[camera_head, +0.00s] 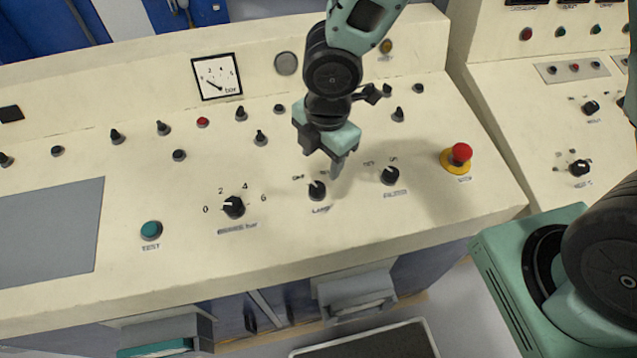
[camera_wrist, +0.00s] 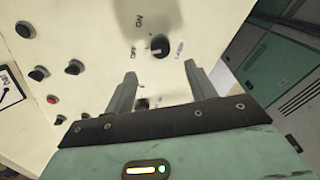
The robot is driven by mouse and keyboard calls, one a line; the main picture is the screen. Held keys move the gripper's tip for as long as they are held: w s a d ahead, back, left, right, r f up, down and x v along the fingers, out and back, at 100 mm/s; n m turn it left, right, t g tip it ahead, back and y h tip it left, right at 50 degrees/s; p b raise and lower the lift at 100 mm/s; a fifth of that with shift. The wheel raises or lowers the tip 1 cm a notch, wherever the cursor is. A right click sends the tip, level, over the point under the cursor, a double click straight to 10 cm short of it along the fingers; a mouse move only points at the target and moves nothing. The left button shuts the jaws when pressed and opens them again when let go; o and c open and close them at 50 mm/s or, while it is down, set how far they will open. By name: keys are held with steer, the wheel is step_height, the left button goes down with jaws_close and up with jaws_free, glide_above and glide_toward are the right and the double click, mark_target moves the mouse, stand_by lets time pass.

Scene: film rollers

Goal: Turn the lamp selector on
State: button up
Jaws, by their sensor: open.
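The lamp selector (camera_head: 317,190) is a small black knob with a white mark, on the cream console top. OFF is printed to its upper left and ON to its upper right, with a LAMP label below. In the wrist view the selector (camera_wrist: 160,46) shows its white mark toward OFF. My gripper (camera_head: 338,168) is open and hangs close above and just right of the selector in the head view. In the wrist view my gripper (camera_wrist: 161,68) is empty, its fingers spread wide, and the knob appears just beyond the gap between the tips. No contact is visible.
A similar two-position knob (camera_head: 390,176) stands right of the selector, and the brake knob (camera_head: 234,207) stands to the left. A red emergency button (camera_head: 461,154) is further right. Several small knobs line the console behind. The console's front strip is clear.

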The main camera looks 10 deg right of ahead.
mark_target(318, 186)
steer(key=f, duration=0.3)
steer(key=f+b, duration=0.1)
steer(key=f, duration=0.5)
steer(key=shift+w+a+f, duration=0.25)
steer(key=shift+w+f, duration=0.1)
steer(key=shift+f, duration=0.05)
steer(key=c, duration=1)
